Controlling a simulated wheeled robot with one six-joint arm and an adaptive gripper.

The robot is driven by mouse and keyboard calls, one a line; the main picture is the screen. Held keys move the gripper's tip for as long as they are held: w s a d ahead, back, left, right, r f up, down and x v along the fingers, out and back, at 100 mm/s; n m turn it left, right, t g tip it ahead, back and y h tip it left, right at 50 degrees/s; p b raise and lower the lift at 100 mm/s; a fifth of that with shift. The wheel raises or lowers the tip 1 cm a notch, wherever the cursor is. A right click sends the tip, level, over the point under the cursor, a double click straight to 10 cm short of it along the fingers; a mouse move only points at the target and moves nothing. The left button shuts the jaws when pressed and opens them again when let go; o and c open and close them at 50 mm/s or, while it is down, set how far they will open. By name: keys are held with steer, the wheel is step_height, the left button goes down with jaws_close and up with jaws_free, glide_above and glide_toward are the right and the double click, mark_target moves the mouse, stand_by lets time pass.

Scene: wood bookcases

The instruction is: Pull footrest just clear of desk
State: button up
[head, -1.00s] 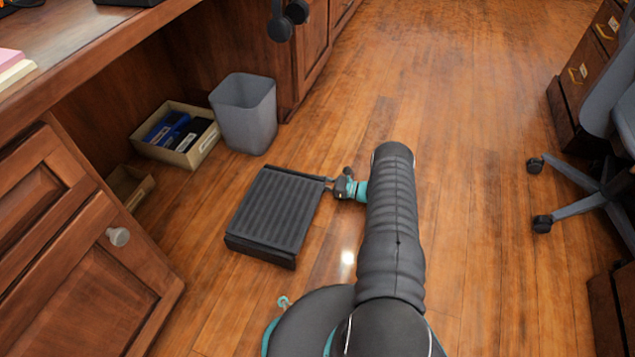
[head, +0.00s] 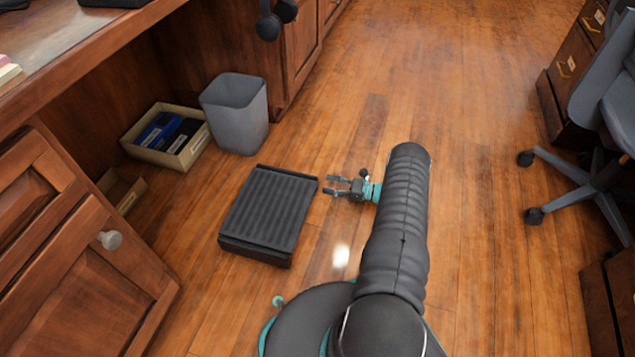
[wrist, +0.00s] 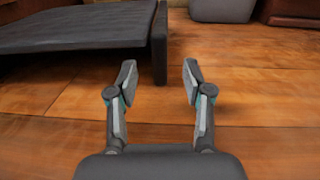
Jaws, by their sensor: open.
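The footrest (head: 268,212) is a dark, ribbed, tilted platform on the wood floor, in front of the desk's kneehole. In the head view it lies outside the desk (head: 95,70), with floor showing between it and the desk cabinet. My gripper (head: 328,185) is open and empty, just right of the footrest's right edge, with a small gap between them. In the wrist view the footrest (wrist: 75,30) fills the upper left, its edge panel just beyond my open fingers (wrist: 160,75). Nothing is between the fingers.
A grey bin (head: 236,115) and a box of dark and blue items (head: 138,152) stand behind the footrest by the desk. A cabinet door with a knob (head: 109,240) is at left. An office chair (head: 590,150) is at right. The middle floor is clear.

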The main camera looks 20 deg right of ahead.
steer(key=shift+v, duration=1.7)
